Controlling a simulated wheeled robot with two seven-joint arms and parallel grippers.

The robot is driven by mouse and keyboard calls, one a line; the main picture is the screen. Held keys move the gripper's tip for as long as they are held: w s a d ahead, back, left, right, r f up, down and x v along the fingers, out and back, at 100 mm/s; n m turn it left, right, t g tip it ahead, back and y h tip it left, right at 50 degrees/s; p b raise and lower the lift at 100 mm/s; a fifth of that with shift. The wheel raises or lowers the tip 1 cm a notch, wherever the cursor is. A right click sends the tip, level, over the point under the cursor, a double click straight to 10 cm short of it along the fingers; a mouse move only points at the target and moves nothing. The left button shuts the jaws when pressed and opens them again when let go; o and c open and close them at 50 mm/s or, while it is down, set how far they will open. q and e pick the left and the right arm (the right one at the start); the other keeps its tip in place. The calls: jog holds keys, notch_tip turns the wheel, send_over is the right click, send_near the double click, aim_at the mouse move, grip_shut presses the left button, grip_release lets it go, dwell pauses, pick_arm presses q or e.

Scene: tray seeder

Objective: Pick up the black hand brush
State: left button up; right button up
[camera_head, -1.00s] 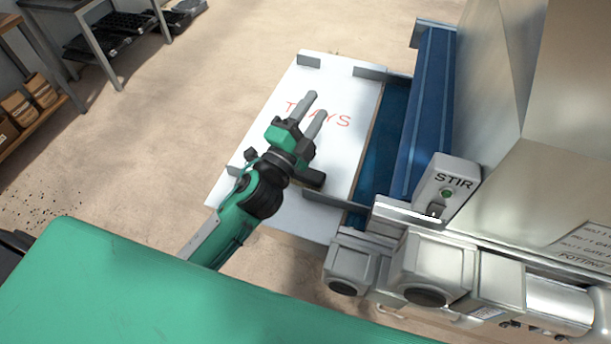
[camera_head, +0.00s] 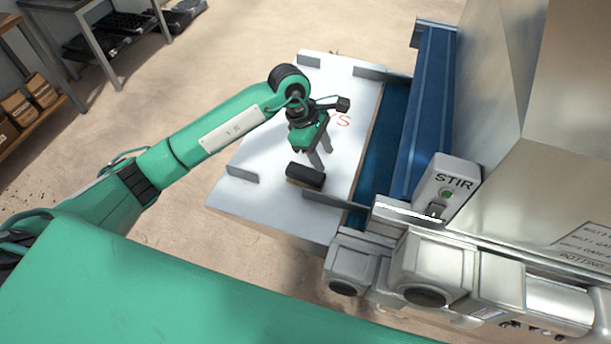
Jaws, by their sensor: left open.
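The black hand brush (camera_head: 305,176) lies on the white tray table, near its front right part; a tan strip shows along its lower edge. My left gripper (camera_head: 321,156) is open and empty, its two grey fingers pointing down. In the picture the fingertips are just above the brush's right end; they look apart from it, but the exact height gap is hard to tell. My right gripper is not in view.
The white table (camera_head: 255,185) has upright metal guides, one (camera_head: 320,202) close beside the brush. The table's left part is clear.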

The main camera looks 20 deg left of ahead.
aim_at(306, 171)
pick_arm(q)
jog(key=w+a+y, duration=0.2)
jog(key=a+y, duration=0.1)
jog(key=a, duration=0.2)
jog(key=f, duration=0.2)
jog(key=f+p, duration=0.1)
jog(key=f, duration=0.2)
jog(key=f+p, duration=0.1)
jog(key=f, duration=0.2)
jog(key=shift+s+d, duration=0.3)
jog(key=shift+d, duration=0.1)
notch_tip(306, 171, down, 5)
jog(key=p, duration=0.2)
jog(key=shift+f+p, duration=0.1)
jog(key=shift+p, duration=0.25)
jog(key=shift+w+f, duration=0.1)
jog(key=shift+f, duration=0.1)
jog(key=c, duration=0.6)
jog(key=shift+c, duration=0.4)
jog(key=shift+r, duration=0.15)
jog(key=shift+w+r, duration=0.1)
jog(key=shift+r, duration=0.5)
notch_tip(306, 171, up, 19)
jog(key=b, duration=0.5)
jog(key=shift+f, duration=0.2)
